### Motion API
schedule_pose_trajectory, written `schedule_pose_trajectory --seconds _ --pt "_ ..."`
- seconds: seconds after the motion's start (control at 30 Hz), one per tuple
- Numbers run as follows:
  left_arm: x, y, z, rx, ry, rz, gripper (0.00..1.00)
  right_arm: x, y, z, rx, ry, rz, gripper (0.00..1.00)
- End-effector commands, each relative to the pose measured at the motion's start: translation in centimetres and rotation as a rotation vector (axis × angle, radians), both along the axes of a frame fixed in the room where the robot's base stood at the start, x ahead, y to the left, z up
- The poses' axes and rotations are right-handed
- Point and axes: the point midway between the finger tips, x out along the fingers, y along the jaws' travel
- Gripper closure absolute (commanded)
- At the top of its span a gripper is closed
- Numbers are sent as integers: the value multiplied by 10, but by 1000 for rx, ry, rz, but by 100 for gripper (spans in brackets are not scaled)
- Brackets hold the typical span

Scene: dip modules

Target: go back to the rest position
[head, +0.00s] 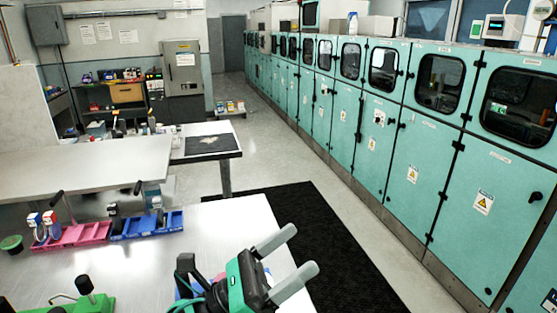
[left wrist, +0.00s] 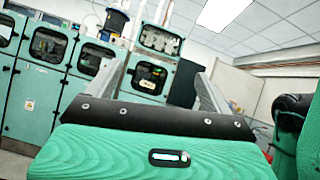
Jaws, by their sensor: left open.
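My left gripper (head: 284,262) is at the bottom centre of the head view, raised above the right end of the near metal table (head: 235,222). Its two grey fingers point to the upper right and stand apart with nothing between them. In the left wrist view the two fingers (left wrist: 180,92) also stand wide apart, with only the room behind them. My right gripper does not show in the head view.
A pink tray (head: 85,236) and a blue tray (head: 147,226) stand along the table's back edge. A green bowl (head: 12,243) and a green clamp-like tool (head: 88,300) are at the left. Teal cabinets (head: 385,140) line the right; the black mat (head: 300,215) is clear.

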Motion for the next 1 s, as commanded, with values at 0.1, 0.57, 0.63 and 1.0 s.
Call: schedule_pose_trajectory --seconds 0.1,0.57,0.63,1.0 --pt "31 39 -12 -236 368 67 16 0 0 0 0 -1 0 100" --pt "37 193 -220 -1277 1640 411 16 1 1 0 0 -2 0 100" --pt "13 209 -258 -1448 1788 495 16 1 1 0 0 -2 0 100" --pt "-122 242 -363 2071 -2158 -930 16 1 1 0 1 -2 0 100"
